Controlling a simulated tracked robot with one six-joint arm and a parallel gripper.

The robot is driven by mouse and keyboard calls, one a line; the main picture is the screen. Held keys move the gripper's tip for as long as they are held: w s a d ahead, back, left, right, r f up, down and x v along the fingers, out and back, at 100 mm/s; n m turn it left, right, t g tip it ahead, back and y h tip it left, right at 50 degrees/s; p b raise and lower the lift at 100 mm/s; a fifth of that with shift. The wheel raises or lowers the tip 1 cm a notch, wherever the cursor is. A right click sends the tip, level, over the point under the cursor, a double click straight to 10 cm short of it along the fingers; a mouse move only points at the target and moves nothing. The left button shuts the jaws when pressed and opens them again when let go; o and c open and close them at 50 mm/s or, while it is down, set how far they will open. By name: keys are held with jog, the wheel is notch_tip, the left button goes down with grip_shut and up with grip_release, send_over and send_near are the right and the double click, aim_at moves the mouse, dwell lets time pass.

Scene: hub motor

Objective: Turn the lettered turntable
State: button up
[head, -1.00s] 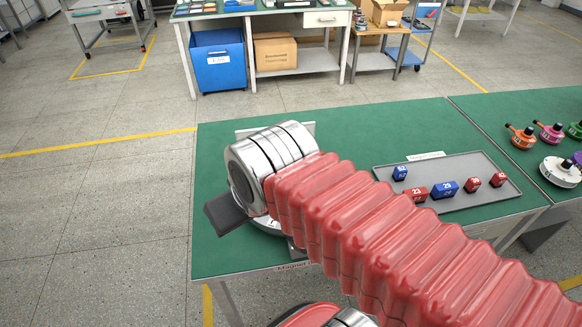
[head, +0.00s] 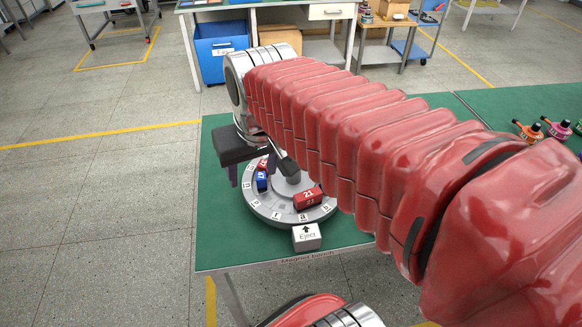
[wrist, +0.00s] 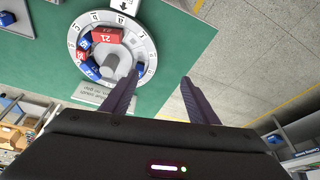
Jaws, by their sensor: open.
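The lettered turntable (head: 268,211) is a grey disc with letter tags around its rim and a raised hub in the middle. It sits on the green bench top near its front left. A red block marked 21 (head: 308,199) and a blue block (head: 262,181) stand on it, with another red block behind. The turntable also shows in the wrist view (wrist: 146,47), with several red and blue blocks on it. My gripper (wrist: 158,92) is open and empty, its two dark fingers apart and above the bench. My arm hides the turntable's right and far side in the head view.
A white block labelled Eject (head: 306,237) with an arrow stands at the turntable's front edge. The green bench (head: 225,245) is clear to the left. Orange and pink knobbed parts (head: 528,132) stand on a second bench at the right.

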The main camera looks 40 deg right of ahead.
jog(key=w+d+f+m+g, duration=0.2)
jog(key=w+d, duration=0.3)
jog(key=d, duration=0.3)
jog(key=w+d+f+m+g, duration=0.2)
jog(key=w+d, duration=0.3)
jog(key=d, duration=0.4)
jog(key=shift+w+d+f+m+y, duration=0.2)
jog(key=shift+w+f+m+y, duration=0.1)
jog(key=shift+f+m, duration=0.25)
notch_tip(320, 180, down, 14)
jog(key=shift+r, duration=0.15)
jog(key=shift+c, duration=0.4)
grip_shut()
jog(key=shift+a, duration=0.3)
jog(key=shift+d, duration=0.15)
